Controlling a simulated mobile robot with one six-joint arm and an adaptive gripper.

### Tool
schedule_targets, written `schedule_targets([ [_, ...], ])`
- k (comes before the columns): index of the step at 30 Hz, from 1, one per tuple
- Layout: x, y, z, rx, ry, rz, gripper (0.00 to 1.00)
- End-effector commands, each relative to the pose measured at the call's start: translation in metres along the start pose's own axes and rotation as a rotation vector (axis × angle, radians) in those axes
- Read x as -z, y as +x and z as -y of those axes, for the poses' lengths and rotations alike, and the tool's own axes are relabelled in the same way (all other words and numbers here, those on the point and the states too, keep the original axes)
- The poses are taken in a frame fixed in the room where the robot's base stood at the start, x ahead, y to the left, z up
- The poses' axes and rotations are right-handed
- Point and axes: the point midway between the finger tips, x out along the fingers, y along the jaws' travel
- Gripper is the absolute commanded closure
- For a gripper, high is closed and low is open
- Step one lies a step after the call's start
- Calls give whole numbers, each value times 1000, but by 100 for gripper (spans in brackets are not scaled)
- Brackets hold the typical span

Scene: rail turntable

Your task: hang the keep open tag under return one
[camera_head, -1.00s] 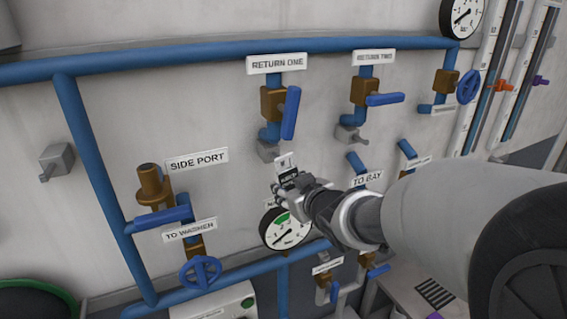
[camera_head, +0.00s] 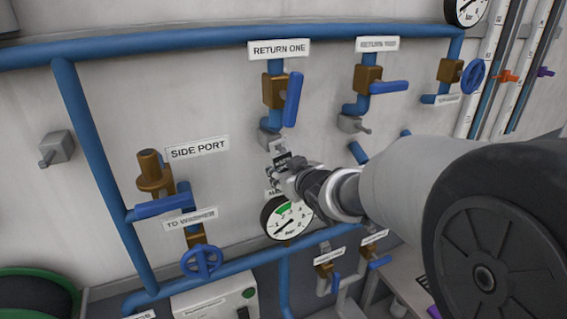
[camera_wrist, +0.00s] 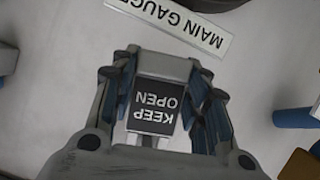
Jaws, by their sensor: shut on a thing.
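The RETURN ONE label (camera_head: 279,50) is at the top of the wall. My gripper (camera_head: 284,170) is just below this fitting. It is shut on the dark KEEP OPEN tag (camera_wrist: 155,107), whose white lettering reads upside down in the wrist view. The tag's light upper end (camera_head: 278,146) shows close under the fitting in the head view. I cannot tell whether they touch.
The main gauge (camera_head: 287,218) is just below my gripper, with its MAIN GAUGE label (camera_wrist: 170,22) ahead in the wrist view. RETURN TWO's valve (camera_head: 367,79) and grey fitting (camera_head: 352,125) are to the right. The SIDE PORT valve (camera_head: 154,172) is left.

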Motion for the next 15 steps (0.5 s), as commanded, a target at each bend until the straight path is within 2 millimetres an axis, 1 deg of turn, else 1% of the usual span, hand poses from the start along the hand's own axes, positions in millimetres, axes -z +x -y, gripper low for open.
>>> schedule_targets([
  [13, 0, 0, 0, 0, 0, 0, 74],
  [14, 0, 0, 0, 0, 0, 0, 57],
  [15, 0, 0, 0, 0, 0, 0, 55],
])
